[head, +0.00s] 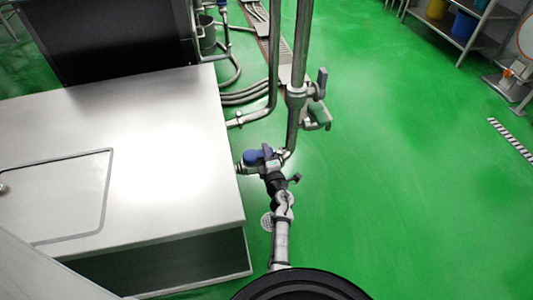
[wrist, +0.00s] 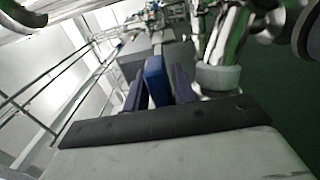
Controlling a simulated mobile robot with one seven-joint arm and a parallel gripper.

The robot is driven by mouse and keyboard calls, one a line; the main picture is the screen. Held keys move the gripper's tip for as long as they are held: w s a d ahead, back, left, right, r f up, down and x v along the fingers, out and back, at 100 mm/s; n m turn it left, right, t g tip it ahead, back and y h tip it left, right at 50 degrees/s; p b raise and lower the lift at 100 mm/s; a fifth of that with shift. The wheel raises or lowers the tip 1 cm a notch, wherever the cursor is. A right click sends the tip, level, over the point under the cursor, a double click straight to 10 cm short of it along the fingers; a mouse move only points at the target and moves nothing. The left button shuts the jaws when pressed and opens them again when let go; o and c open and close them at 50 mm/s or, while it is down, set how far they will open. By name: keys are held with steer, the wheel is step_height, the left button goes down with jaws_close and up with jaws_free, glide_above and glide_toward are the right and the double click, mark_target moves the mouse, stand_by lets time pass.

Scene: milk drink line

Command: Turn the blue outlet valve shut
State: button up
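The blue outlet valve (head: 254,157) sits on the steel pipework beside the right edge of the large steel cabinet in the head view. My gripper (head: 267,160) is at the valve and partly covers it. In the wrist view the blue handle (wrist: 157,82) stands lengthwise between the two dark fingers of my gripper (wrist: 160,88). Narrow gaps seem to show on both sides of the handle, so the fingers look open around it rather than clamped. Contact at the fingertips is too small to make out.
The steel cabinet (head: 170,125) fills the left of the head view. A vertical steel pipe (head: 298,60) with a grey-handled valve (head: 320,85) rises just behind the blue valve. Hoses (head: 245,95) lie on the floor behind. The green floor (head: 400,190) to the right is clear.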

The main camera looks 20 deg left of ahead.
jaws_close()
steer(key=m+h+b, duration=0.1)
steer(key=t+h+b, duration=0.1)
steer(key=b, duration=0.1)
steer(key=shift+s+d+f+m, duration=0.2)
steer(key=shift+s+m, duration=0.2)
steer(key=shift+s+d+m+t+h+b, duration=0.2)
steer(key=shift+m+t+h+b, duration=0.2)
steer(key=shift+h+b, duration=0.4)
steer(key=shift+s+r+h, duration=0.1)
steer(key=shift+r+h, duration=0.15)
steer(key=shift+h, duration=0.05)
steer(key=shift+o, duration=1.9)
jaws_free()
